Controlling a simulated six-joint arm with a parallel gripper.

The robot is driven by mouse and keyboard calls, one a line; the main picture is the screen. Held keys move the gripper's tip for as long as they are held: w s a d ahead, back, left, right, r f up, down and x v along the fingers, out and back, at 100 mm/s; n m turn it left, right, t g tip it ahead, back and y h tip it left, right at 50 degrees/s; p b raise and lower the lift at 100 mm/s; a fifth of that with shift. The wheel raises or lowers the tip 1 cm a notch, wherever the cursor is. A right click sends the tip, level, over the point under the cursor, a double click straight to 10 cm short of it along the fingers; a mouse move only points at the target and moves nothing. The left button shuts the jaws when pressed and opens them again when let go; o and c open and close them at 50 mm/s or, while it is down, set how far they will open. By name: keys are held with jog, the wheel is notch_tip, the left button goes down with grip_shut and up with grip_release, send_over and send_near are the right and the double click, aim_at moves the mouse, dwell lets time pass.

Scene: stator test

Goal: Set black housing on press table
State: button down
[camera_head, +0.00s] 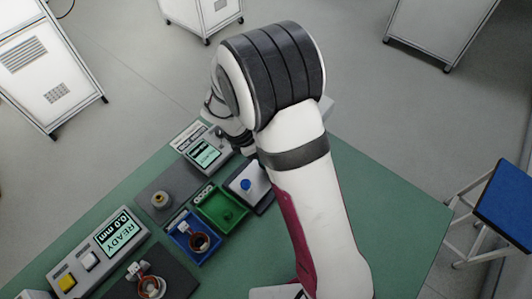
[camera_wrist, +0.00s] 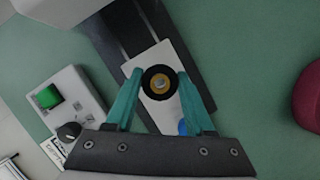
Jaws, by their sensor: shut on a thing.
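The black housing (camera_wrist: 149,76) is a round black ring in the wrist view, with a brass-coloured ring and a grey centre showing inside it. My gripper (camera_wrist: 160,86) has teal fingers shut on it, one on each side. Behind the housing is a white plate (camera_wrist: 153,60) on a dark base (camera_wrist: 110,37), which I take for the press table. I cannot tell the gap between housing and plate. In the head view the white plate (camera_head: 255,187) carries a blue knob (camera_head: 246,185). My arm hides the gripper and housing there.
A blue tray (camera_head: 183,248) holds a copper-wound part. A green tray (camera_head: 212,193) sits beside it. A READY display unit (camera_head: 105,252), another display unit (camera_head: 190,140) and a grey mat (camera_head: 150,184) line the left. The green table (camera_head: 390,215) is clear at right.

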jog(key=shift+f, duration=1)
jog(key=shift+f, duration=0.15)
jog(key=shift+f, duration=0.25)
jog(key=shift+c, duration=0.9)
grip_release()
jog(key=v, duration=1.6)
jog(key=shift+f, duration=0.1)
